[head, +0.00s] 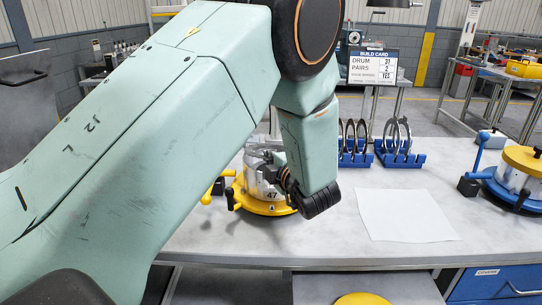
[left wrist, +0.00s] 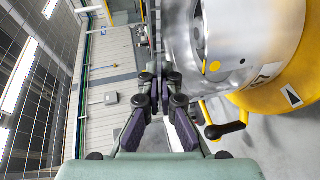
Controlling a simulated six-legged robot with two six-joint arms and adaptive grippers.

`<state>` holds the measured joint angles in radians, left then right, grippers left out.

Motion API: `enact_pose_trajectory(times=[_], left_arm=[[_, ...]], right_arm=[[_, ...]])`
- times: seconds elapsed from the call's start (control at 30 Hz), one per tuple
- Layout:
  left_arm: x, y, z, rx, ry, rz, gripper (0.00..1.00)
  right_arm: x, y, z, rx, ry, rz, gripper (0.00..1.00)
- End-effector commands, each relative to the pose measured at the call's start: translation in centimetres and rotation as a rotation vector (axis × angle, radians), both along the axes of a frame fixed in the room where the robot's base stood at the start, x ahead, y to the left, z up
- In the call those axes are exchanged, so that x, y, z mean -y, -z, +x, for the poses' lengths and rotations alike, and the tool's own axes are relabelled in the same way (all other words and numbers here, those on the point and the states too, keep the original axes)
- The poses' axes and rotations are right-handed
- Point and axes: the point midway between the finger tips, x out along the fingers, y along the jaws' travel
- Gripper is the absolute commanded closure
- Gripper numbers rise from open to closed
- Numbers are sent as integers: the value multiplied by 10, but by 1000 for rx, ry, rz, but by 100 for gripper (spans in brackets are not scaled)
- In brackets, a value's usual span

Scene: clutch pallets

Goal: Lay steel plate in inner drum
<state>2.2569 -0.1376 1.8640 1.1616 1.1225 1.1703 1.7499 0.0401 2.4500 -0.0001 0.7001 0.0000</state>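A silver drum (head: 258,177) marked 47 sits in a yellow base (head: 268,208) with black-knobbed handles on the bench. Its silver wall (left wrist: 245,40) fills the upper right of the left wrist view. My left gripper (left wrist: 162,78) is beside the drum, its fingers closed together on a thin grey plate (left wrist: 155,35) seen edge-on. The plate's face is turned away, and the head view hides it behind my arm. In the head view, my left gripper (head: 284,182) shows only partly, against the drum. My right gripper is out of view.
A white sheet (head: 405,215) lies on the bench (head: 330,245). A yellow-topped drum in a blue base (head: 515,195) stands at right. A build card (head: 373,66) reads DRUM 31, PAIRS 2.

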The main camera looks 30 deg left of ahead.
Motion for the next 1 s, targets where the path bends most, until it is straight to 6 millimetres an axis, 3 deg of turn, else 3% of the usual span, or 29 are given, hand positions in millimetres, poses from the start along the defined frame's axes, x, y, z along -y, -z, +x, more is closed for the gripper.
enact_pose_trajectory(times=[0.6, 0.97, 1.0], left_arm=[[-2, 42, 1, 0, -1, 0, 100], [-1, 43, 1, 1, 0, 0, 100], [-1, 43, 1, 1, 0, 0, 95]], right_arm=[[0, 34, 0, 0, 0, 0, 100], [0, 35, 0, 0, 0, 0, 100], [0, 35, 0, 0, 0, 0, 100]])
